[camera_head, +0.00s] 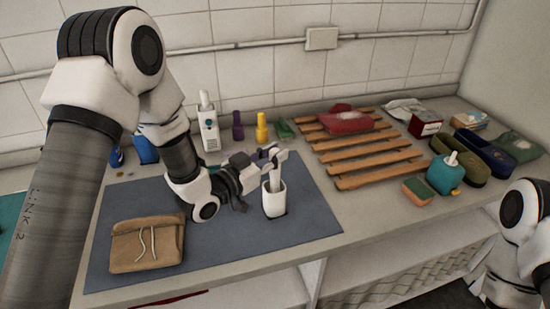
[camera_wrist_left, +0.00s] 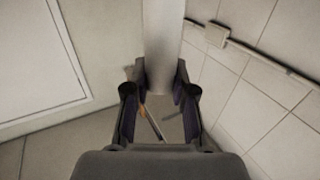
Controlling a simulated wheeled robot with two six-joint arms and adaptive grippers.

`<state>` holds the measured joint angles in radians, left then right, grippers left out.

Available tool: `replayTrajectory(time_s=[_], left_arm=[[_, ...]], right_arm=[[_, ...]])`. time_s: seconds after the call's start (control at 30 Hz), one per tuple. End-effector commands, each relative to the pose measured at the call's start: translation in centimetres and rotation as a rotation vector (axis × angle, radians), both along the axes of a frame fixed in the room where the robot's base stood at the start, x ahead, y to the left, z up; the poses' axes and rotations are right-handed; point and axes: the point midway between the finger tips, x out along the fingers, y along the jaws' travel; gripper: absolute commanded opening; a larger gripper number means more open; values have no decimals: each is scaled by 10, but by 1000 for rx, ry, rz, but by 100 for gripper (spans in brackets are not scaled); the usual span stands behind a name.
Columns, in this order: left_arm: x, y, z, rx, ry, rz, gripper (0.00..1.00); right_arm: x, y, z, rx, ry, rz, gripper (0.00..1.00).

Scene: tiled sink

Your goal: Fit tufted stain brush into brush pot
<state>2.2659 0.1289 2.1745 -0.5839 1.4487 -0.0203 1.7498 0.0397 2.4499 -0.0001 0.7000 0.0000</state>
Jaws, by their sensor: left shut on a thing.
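The white brush pot (camera_head: 274,202) stands upright on the blue-grey mat, right of its middle. My left gripper (camera_head: 272,157) is just above the pot's mouth, shut on a pale piece that I take to be the tufted stain brush (camera_head: 274,176). The brush reaches down at the pot's mouth; how deep its lower end sits inside is hidden by the pot wall. In the left wrist view a broad pale shaft (camera_wrist_left: 162,38) runs up from between the fingers. My right arm shows at the right edge, but its gripper is out of view.
A brown pouch (camera_head: 147,243) lies on the mat (camera_head: 240,243) at the front left. Bottles (camera_head: 209,128) stand behind the gripper. A wooden slatted rack (camera_head: 370,150) is right of the pot. A teal bottle (camera_head: 445,176) and a sponge (camera_head: 417,191) stand farther right. The mat's front is clear.

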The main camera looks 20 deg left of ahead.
Motion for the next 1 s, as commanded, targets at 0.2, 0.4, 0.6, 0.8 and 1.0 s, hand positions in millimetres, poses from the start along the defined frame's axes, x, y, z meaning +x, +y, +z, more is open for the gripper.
replayTrajectory(time_s=[0.2, 0.4, 0.6, 0.8, 1.0], left_arm=[[0, 0, -11, 0, -2, 0, 0], [0, 0, -11, 0, -1, 0, 50], [0, 0, -11, 0, -1, 0, 50], [-15, 9, -14, -3, -1, 4, 50], [-60, 33, -14, -9, -1, 7, 50]], right_arm=[[0, 0, 2, 0, 0, 0, 87], [0, 0, 2, 0, 0, 0, 87], [0, 0, 2, 0, 0, 0, 87], [0, 0, -7, 0, 0, 0, 87], [0, 0, -24, 0, 0, 0, 87]])
